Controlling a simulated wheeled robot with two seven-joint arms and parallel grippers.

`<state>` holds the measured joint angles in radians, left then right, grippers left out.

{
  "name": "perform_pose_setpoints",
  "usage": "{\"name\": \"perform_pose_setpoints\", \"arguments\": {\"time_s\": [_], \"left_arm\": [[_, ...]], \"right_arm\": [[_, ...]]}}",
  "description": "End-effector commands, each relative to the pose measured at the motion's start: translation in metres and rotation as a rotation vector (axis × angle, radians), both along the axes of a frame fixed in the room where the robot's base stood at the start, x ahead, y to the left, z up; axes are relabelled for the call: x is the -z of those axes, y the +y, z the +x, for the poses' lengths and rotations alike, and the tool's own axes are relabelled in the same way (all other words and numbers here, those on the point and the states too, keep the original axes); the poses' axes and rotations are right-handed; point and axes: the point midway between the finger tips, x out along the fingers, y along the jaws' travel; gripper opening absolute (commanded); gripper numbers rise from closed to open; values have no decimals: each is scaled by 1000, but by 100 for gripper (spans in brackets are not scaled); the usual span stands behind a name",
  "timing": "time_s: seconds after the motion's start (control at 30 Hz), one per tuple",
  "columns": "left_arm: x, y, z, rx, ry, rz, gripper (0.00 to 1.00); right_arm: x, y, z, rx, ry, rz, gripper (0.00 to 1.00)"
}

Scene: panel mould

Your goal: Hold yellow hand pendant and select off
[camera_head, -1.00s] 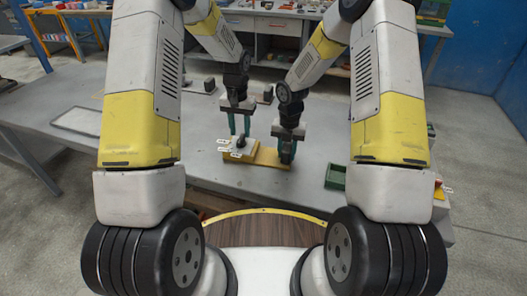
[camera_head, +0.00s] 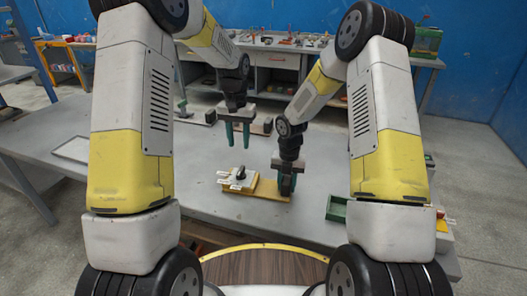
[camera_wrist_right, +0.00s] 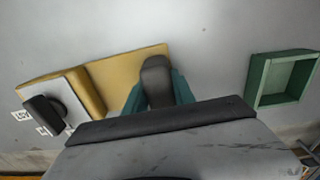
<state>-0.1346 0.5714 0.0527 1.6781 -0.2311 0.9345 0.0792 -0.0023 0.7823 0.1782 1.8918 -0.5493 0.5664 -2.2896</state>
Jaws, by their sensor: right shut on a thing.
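The yellow hand pendant (camera_head: 262,190) lies on the grey table, with a raised block at its left end and a black grip at its right end. The block carries a black selector knob (camera_head: 240,173) and white labels, too small to read surely here. In the right wrist view the knob (camera_wrist_right: 45,112) is at the left and the black grip (camera_wrist_right: 157,78) at the centre. My right gripper (camera_head: 287,188) is shut on the black grip, teal fingers on either side. My left gripper (camera_head: 238,145) is open and empty, above and behind the knob, not touching it.
A small green bin (camera_head: 337,208) stands on the table to the right of the pendant. A flat framed panel (camera_head: 72,149) lies at the left. Dark blocks stand behind my left gripper. The table between the panel and the pendant is clear.

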Motion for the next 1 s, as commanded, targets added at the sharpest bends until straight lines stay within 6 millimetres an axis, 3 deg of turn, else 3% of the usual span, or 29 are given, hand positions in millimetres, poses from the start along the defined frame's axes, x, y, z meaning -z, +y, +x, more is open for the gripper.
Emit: {"name": "perform_pose_setpoints", "arguments": {"time_s": [0.03, 0.07, 0.17, 0.57, 1.0], "left_arm": [[0, 0, 0, 0, 0, 0, 36], [0, 0, 0, 0, 0, 0, 36], [0, 0, 0, 0, 0, 0, 36], [0, 0, 0, 0, 0, 0, 36], [0, 0, 0, 0, 0, 0, 36]], "right_arm": [[0, 0, 0, 0, -1, 1, 0], [0, 0, 0, 0, -1, 1, 37], [0, 0, 0, 0, -1, 1, 56], [-6, 0, 1, 1, -2, 0, 56], [-91, 0, 1, 1, -4, 1, 56]]}}
